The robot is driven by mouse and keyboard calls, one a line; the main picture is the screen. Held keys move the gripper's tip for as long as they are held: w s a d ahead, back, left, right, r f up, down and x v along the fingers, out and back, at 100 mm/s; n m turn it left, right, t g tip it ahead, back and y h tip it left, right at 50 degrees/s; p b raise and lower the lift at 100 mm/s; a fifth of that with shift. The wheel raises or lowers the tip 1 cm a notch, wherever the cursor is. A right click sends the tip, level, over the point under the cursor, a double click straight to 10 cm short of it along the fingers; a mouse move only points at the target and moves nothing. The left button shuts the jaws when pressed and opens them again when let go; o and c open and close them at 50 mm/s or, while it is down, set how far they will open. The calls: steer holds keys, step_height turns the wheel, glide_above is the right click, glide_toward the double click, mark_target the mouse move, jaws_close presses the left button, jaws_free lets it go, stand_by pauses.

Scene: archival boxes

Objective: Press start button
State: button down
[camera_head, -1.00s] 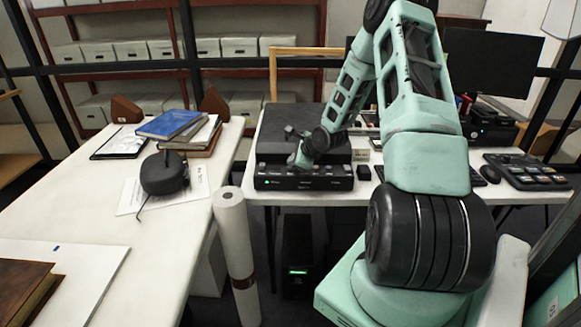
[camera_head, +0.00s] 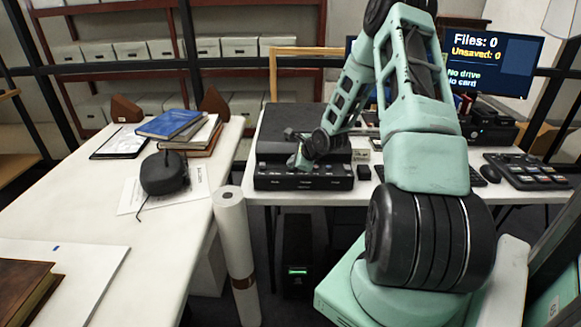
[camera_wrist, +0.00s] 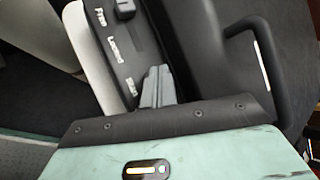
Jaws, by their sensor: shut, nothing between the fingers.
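The black scanner-like device (camera_head: 290,182) sits on the back desk with a row of controls on its front panel. My gripper (camera_head: 299,163) is shut and empty, with its fingertips down at the left part of this panel. In the wrist view, the closed fingers (camera_wrist: 157,84) are beside a white label that seems to read "Start" (camera_wrist: 132,88). Labels "Locked" and "Free" and a black knob (camera_wrist: 125,8) lie further along the panel. The start button itself is hidden by the fingertips; I cannot tell whether they touch it.
A monitor (camera_head: 497,62) at the back right shows "Files: 0", "Unsaved: 0", "No drive" and "No card". A black handle (camera_wrist: 262,62) curves beside the fingers. A keypad (camera_head: 528,172) lies on the desk's right. A white table (camera_head: 85,205) with books stands left.

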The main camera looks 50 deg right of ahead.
stand_by(0.4)
steer(key=shift+r+p, duration=0.85)
steer(key=shift+p, duration=0.3)
step_height(320, 180, up, 5)
steer(key=p, duration=0.5)
stand_by(0.4)
